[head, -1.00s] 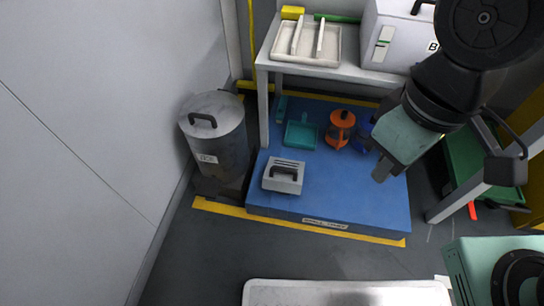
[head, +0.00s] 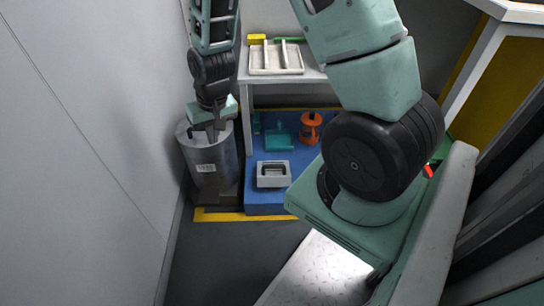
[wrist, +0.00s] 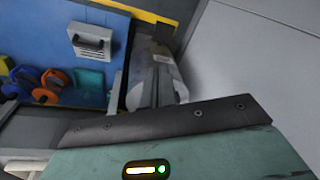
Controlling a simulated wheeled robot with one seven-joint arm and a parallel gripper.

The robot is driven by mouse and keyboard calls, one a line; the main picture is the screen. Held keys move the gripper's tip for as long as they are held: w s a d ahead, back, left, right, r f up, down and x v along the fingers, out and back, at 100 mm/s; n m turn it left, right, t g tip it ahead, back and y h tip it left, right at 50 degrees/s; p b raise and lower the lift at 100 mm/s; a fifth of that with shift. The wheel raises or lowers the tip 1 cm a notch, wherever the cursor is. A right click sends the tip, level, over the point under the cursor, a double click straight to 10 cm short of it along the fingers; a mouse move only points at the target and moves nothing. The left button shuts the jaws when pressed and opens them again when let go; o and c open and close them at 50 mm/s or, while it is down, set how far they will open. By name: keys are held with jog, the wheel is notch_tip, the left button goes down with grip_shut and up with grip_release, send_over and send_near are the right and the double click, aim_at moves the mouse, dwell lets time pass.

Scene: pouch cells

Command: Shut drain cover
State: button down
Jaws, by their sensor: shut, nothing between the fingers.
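A small grey slatted block with a dark handle, which looks like the drain cover (head: 273,182), sits on the front left of the blue spill platform (head: 262,201). It also shows in the wrist view (wrist: 92,40), slats and handle facing me. I cannot tell whether it is fully shut. My gripper (head: 214,136) is shut and empty, pointing down over the top of the grey metal bin (head: 208,168), left of the cover and apart from it. The gripper hides much of the bin's lid; contact with the lid is unclear. In the wrist view the fingers (wrist: 156,80) overlap the bin.
A teal dustpan (head: 279,138) and an orange reel (head: 311,128) stand on the platform behind the cover. A white shelf with a cream tray (head: 277,70) is above them. A grey wall (head: 90,150) runs close along the left. Dark floor (head: 225,255) in front is clear.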

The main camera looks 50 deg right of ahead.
jog(key=s+d+f+m+h, duration=0.1)
jog(key=d+f+m, duration=0.1)
jog(key=d+f, duration=0.35)
jog(key=s+d+f+m+h+p, duration=0.1)
jog(key=s+d+f+m, duration=0.15)
jog(key=d, duration=0.65)
jog(key=s+d+f+m+h, duration=0.1)
jog(key=d+f+m, duration=0.1)
jog(key=d+f, duration=0.35)
jog(key=shift+n, duration=0.25)
jog(key=b+x, duration=0.2)
jog(key=x, duration=0.1)
jog(key=b+x, duration=0.2)
jog(key=x, duration=0.2)
jog(key=s+b+x, duration=0.1)
jog(key=x, duration=0.3)
jog(key=shift+a+b, duration=0.1)
jog(key=shift+b, duration=0.3)
jog(key=shift+s+a+f, duration=0.25)
jog(key=shift+f, duration=0.2)
jog(key=shift+s+a, duration=0.1)
